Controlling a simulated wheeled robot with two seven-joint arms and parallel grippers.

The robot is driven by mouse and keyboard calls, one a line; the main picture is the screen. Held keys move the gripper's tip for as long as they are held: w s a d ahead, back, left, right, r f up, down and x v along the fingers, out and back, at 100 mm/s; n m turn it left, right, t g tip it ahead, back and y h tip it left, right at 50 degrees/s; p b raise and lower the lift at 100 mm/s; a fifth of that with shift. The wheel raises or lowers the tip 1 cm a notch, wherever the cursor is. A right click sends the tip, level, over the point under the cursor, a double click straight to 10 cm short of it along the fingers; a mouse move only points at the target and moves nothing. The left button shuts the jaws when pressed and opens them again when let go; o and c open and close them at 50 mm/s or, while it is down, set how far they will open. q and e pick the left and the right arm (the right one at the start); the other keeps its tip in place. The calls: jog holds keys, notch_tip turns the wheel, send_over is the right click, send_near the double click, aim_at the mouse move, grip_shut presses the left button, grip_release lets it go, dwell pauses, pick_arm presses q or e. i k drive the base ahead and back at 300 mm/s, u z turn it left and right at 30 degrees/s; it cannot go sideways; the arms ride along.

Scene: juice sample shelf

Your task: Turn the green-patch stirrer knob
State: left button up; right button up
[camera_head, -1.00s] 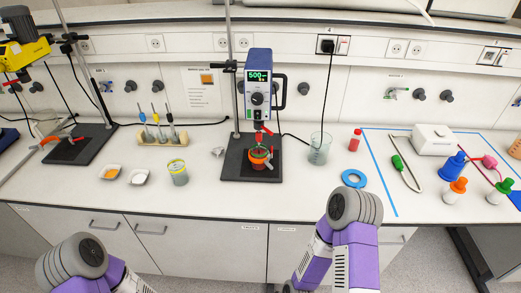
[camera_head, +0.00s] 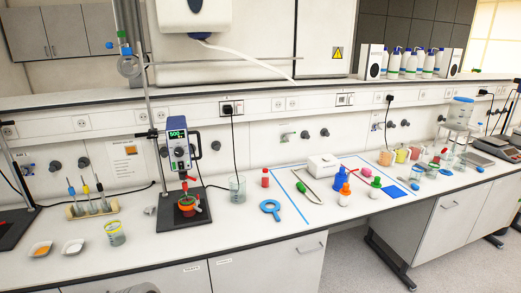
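The stirrer (camera_head: 178,145) is a blue and white box clamped to an upright rod, left of the middle in the head view. Its display (camera_head: 177,134) shows green digits that look like 500. A small dark round knob (camera_head: 179,152) sits on its front below the display. I cannot make out a separate green patch or a pointer mark on the knob. An orange-red pot (camera_head: 187,208) stands on the dark base under the stirrer. Neither gripper is in view, and nothing of mine touches the stirrer.
A blue-taped area with a white box (camera_head: 323,165) lies right. The front bench strip is mostly clear.

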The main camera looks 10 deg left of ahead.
aim_at(178, 151)
jog(key=z, duration=3.8)
jog(key=i, duration=0.1)
jog(key=u, duration=3.25)
jog(key=i, duration=1.1)
jog(key=u, duration=1.4)
jog(key=i, duration=0.4)
jog(key=z, duration=0.7)
jog(key=k, duration=1)
jog(key=u, duration=1.7)
jog(key=i, duration=0.45)
